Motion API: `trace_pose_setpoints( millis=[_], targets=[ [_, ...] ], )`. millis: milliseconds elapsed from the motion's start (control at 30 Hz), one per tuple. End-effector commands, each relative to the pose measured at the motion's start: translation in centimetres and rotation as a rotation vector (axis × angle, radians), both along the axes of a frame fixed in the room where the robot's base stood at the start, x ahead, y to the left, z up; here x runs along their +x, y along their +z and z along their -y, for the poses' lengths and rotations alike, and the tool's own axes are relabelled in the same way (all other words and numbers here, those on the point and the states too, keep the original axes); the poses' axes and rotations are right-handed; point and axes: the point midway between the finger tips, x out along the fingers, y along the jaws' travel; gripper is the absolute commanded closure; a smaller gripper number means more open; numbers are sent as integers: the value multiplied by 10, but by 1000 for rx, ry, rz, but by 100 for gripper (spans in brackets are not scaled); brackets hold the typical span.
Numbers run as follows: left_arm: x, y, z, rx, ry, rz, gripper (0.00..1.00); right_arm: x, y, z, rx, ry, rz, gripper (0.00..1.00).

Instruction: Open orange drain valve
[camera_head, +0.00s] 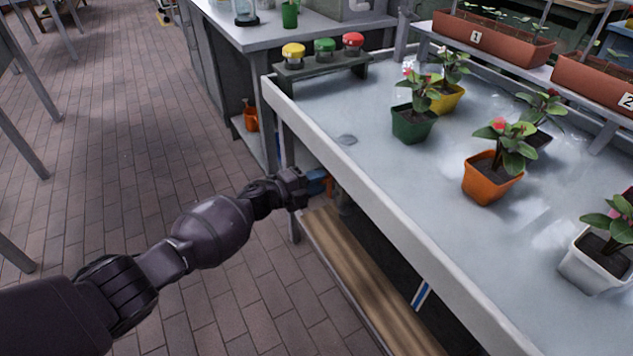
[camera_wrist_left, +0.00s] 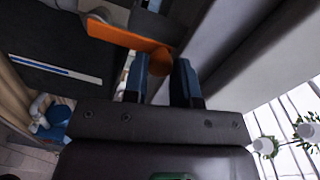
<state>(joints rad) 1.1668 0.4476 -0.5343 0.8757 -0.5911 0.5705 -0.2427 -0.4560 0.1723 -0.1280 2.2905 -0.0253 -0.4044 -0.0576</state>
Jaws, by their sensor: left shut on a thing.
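The orange drain valve handle (camera_wrist_left: 125,38) shows in the left wrist view as a flat bar running from upper left to the fingers. A bit of orange shows beside the blue fingertips in the head view (camera_head: 328,186), below the table's left edge. My left gripper (camera_head: 317,182) reaches in there from the left. In the left wrist view, the blue-padded fingers (camera_wrist_left: 163,70) are shut on the right end of the handle. The valve body is mostly hidden behind the gripper and table edge. My right gripper is not in view.
The wet-topped table (camera_head: 360,165) holds several potted plants, with a raised rim just above my left gripper. A wooden slatted shelf (camera_head: 365,275) lies below it. A stand with yellow, green and red knobs (camera_head: 320,65) is at its far end.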

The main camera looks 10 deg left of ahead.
Motion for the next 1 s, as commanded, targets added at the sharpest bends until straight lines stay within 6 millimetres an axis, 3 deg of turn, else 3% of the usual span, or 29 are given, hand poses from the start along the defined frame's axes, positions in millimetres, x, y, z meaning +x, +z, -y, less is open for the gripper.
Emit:
trace_pose_setpoints(
  millis=[133,167,300,667,1000],
  targets=[
    [2,2,-1,0,4,2,100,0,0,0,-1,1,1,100],
    [2,2,-1,0,4,2,70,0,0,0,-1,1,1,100],
    [1,1,-1,0,3,2,48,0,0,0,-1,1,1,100],
    [-2,2,-4,1,2,2,48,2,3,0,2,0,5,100],
    [-31,11,-47,1,3,8,48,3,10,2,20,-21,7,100]
  ],
)
